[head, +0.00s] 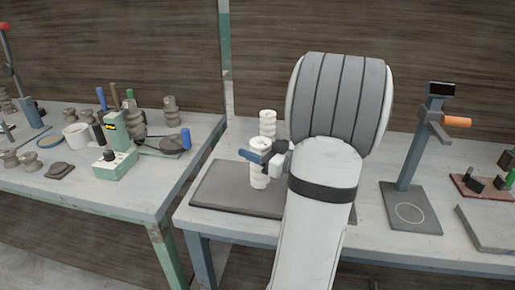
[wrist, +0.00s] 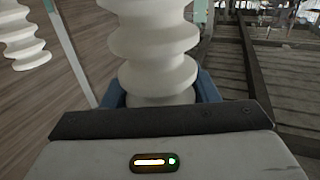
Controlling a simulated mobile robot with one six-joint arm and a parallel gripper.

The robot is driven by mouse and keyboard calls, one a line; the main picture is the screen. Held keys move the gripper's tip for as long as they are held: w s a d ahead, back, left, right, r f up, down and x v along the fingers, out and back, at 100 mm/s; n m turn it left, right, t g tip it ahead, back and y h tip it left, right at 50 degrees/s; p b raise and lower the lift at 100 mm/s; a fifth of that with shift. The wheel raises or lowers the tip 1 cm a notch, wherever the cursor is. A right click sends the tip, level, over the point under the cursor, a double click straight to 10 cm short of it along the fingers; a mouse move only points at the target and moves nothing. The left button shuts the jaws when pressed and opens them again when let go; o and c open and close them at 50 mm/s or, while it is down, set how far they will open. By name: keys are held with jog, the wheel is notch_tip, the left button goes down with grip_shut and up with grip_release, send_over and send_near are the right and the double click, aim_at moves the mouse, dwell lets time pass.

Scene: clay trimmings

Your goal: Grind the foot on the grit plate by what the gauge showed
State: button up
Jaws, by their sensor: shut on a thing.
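My gripper (head: 258,157) has blue jaws shut on a white ribbed piece (head: 260,178), held upright at the dark grey mat on the right table. The piece also fills the middle of the wrist view (wrist: 155,50), between the blue jaws. I cannot tell whether its foot touches the mat. A second white ribbed piece (head: 268,120) stands just behind it. A gauge-like stand (head: 413,150) with a dark, unreadable display and an orange handle is to the right. A flat grey slab (head: 492,228) at the right edge may be the grit plate; its grit cannot be seen.
The dark mat (head: 215,190) lies under the held piece. A reddish tray (head: 467,190) with dark blocks sits at the far right. The left table (head: 110,195) holds a green box (head: 115,162), tools and several grey pieces. A gap separates the tables. My arm hides part of the right table.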

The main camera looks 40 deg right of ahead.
jog(key=shift+f+b, duration=0.4)
jog(key=shift+f, duration=0.2)
dwell(0.6)
jog(key=shift+w+a, duration=0.1)
jog(key=shift+w+a, duration=3)
jog(key=shift+w, duration=0.45)
jog(key=shift+s+d, duration=1.6)
jog(key=shift+s, duration=0.2)
jog(key=shift+s, duration=0.1)
jog(key=shift+s+d+p, duration=0.6)
jog(key=shift+s+d, duration=0.9)
jog(key=shift+s, duration=0.15)
jog(key=shift+w+a, duration=1.6)
jog(key=shift+w, duration=0.2)
jog(key=shift+w, duration=0.1)
jog(key=shift+w+a, duration=1.5)
jog(key=shift+w, duration=0.15)
